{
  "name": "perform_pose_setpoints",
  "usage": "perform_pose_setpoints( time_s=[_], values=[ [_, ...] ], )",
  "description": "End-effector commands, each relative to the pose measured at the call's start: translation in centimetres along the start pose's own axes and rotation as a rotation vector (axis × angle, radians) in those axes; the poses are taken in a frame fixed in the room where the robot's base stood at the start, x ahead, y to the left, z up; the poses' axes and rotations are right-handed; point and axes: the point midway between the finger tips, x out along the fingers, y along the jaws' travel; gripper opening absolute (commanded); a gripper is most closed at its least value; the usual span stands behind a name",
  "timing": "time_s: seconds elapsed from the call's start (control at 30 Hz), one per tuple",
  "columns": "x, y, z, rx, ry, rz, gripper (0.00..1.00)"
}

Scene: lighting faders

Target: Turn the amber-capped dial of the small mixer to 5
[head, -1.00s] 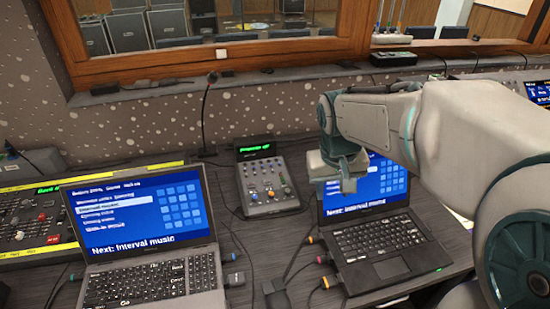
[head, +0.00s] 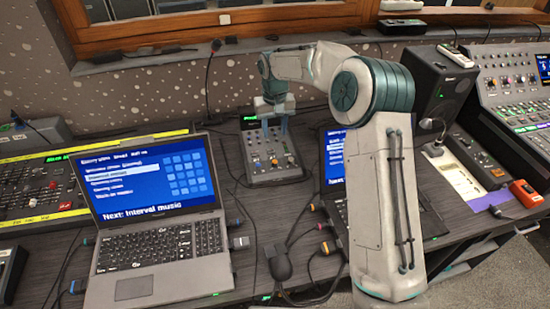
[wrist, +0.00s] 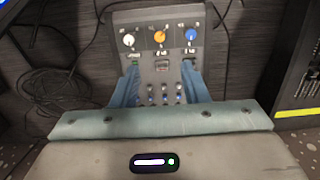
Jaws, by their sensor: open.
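The small mixer (head: 287,172) stands on the desk between two laptops; it also shows in the wrist view (wrist: 213,62). In the wrist view its amber-capped dial (wrist: 160,36) is the middle one in a row of three, between a white-capped dial (wrist: 128,40) and a blue-capped dial (wrist: 191,35). The amber dial's pointer and scale are too small to read. My gripper (head: 275,130) is over the mixer's far part. In the wrist view its two blue fingers (wrist: 160,85) are apart, with nothing held between them, short of the amber dial.
The left laptop (head: 150,245) and right laptop (head: 334,180) flank the mixer; my arm partly hides the right one. Cables (head: 283,265) lie in front of the mixer. A speaker (head: 443,85) and a larger console (head: 515,95) stand at the right.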

Motion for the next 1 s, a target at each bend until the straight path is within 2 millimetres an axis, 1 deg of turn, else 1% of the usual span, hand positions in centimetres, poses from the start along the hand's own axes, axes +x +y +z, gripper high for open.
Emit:
perform_pose_setpoints(
  time_s=[0.17,0.4,0.6,0.8,1.0],
  values=[
    [2.6,0.1,0.1,-0.001,-0.005,0.000,0.41],
    [7.8,0.0,0.1,-0.001,-0.006,-0.001,0.41],
    [11.3,0.0,0.1,-0.001,-0.004,-0.001,0.41],
    [13.1,0.0,0.1,0.000,-0.002,0.001,0.41],
    [13.4,0.0,0.1,0.000,-0.001,0.001,0.41]
  ],
)
